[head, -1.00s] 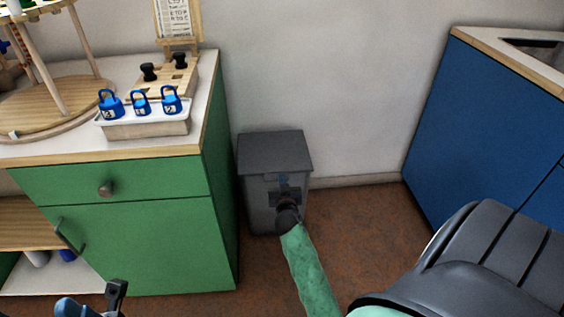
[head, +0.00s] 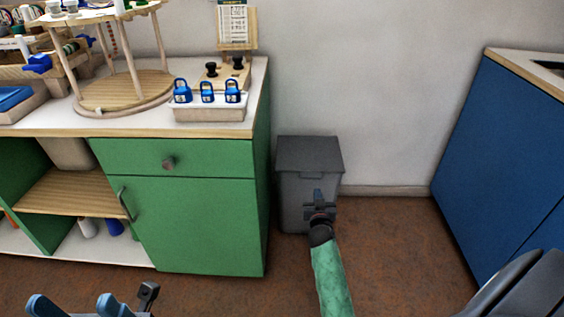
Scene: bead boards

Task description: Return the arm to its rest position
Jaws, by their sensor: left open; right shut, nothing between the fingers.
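My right gripper (head: 318,196) is at the end of the green-sleeved arm. It shows in front of the grey bin (head: 309,157), over the floor, shut and empty. I cannot tell how far it is from the bin. My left gripper (head: 76,306) shows at the bottom left edge, its two blue-grey fingers apart and nothing visible between them. The rest of the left arm is out of the picture.
A green cabinet (head: 205,225) with a pale worktop stands on the left. A blue cabinet (head: 500,150) stands at right.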

